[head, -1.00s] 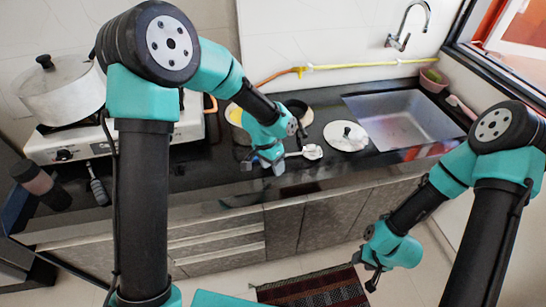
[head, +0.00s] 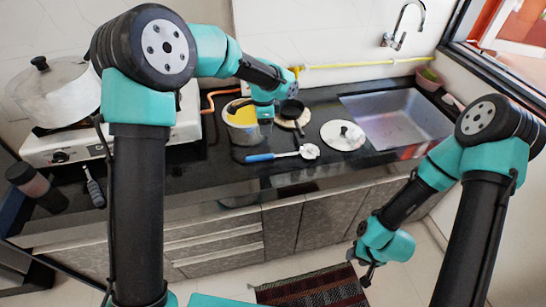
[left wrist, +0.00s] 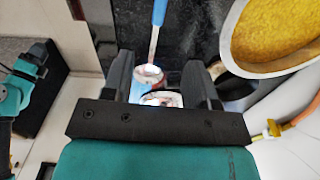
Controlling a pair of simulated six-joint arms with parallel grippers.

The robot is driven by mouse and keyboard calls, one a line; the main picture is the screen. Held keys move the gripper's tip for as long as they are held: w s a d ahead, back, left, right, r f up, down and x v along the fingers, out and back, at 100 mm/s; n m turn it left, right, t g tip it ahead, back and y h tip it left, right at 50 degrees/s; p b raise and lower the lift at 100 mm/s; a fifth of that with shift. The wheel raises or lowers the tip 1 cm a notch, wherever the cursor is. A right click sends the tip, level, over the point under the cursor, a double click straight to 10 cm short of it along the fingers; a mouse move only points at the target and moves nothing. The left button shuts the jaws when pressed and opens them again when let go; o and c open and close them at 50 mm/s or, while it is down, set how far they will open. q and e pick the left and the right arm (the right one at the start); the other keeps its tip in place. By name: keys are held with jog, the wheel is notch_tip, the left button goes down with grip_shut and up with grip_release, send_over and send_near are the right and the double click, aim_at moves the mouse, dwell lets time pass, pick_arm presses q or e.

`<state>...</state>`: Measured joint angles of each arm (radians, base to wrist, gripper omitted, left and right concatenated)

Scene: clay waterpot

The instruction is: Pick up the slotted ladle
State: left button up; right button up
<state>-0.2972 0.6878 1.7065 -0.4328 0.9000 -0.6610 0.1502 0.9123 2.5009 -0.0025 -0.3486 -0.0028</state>
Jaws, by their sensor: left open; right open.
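The slotted ladle, with a blue handle (head: 272,156) and a pale metal head (head: 309,151), lies flat on the black counter in front of the yellow-filled pot. My left gripper (head: 266,121) is open and empty behind the ladle, beside the pot; its fingertips are hard to make out in the head view. In the left wrist view the blue handle (left wrist: 160,12) runs away at the top, and a metal part (left wrist: 149,74) shows between the open fingers (left wrist: 158,68), not gripped. My right gripper (head: 371,272) is open and empty, low in front of the cabinets.
The pot with yellow contents (head: 241,122) stands close to my left gripper and also shows in the left wrist view (left wrist: 280,35). The front counter strip is mostly clear.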

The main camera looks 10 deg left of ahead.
pick_arm(q)
send_over(266, 156)
notch_tip(266, 156, down, 10)
jog(key=shift+a+r, duration=0.1)
jog(key=shift+a, duration=0.05)
dwell(0.3)
jog(key=shift+w+f, duration=0.1)
jog(key=shift+f, duration=2.55)
jog(key=shift+c, duration=0.3)
grip_shut()
jog(key=shift+r, duration=0.1)
